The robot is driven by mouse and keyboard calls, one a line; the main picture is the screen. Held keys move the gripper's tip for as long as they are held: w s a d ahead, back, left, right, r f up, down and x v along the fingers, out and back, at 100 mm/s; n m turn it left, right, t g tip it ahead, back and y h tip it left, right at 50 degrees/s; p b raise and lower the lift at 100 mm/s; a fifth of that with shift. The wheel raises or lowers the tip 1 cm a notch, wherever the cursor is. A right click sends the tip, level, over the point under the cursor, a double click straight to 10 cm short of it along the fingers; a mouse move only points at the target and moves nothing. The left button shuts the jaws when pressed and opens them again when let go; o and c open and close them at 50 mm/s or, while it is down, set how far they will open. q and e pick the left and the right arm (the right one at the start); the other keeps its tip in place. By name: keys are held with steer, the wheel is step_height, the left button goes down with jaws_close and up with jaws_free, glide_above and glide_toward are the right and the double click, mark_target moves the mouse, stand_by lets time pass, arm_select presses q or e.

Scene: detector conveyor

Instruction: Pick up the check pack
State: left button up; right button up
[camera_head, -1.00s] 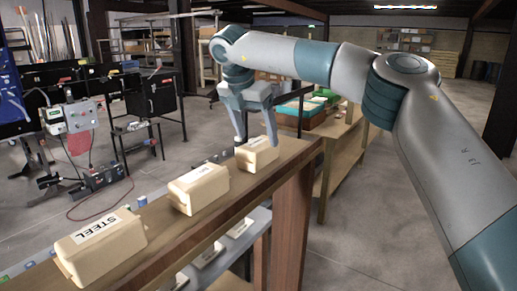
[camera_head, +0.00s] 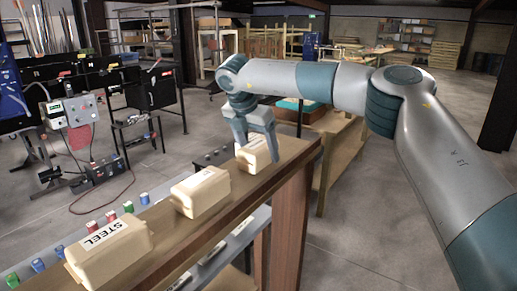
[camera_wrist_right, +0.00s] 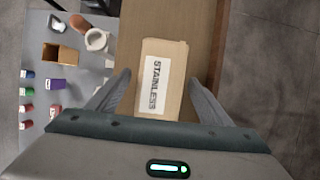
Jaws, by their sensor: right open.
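Three beige packs stand in a row on a wooden shelf top (camera_head: 150,258). The nearest pack (camera_head: 112,257) has a white label reading STEEL. The middle pack (camera_head: 200,193) has a label too small to read. My right gripper (camera_head: 257,150) is open at the far pack (camera_head: 256,160), with a finger on either side of it. In the right wrist view this pack (camera_wrist_right: 177,70) has a label reading STAINLESS and lies between the open fingers, with gaps visible on both sides. Its near end is hidden by the gripper body. My left gripper is out of view.
Small coloured cans (camera_head: 128,207) stand on a lower grey surface left of the shelf. The right wrist view shows an open brown box (camera_wrist_right: 62,54) and a white cup (camera_wrist_right: 97,40) there. Another wooden bench (camera_head: 335,150) stands behind.

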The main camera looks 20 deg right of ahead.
mark_target(263, 143)
steer(key=shift+d+f, duration=0.1)
steer(key=shift+f, duration=0.1)
stand_by(0.3)
steer(key=shift+r, duration=0.1)
steer(key=c, duration=1.5)
steer(key=shift+o, duration=0.4)
steer(key=shift+w+r, duration=0.1)
steer(key=shift+r, duration=0.05)
steer(key=shift+r+b, duration=0.5)
steer(key=shift+b, duration=0.25)
steer(key=r, duration=0.1)
steer(key=b, duration=0.1)
steer(key=r+b, duration=0.1)
steer(key=shift+s+d+r, duration=0.2)
steer(key=shift+d+r, duration=0.05)
steer(key=shift+r, duration=0.1)
steer(key=s+d+r+b, duration=0.5)
steer(key=s+d+r, duration=0.2)
steer(key=d, duration=0.1)
steer(key=shift+s+d, duration=0.2)
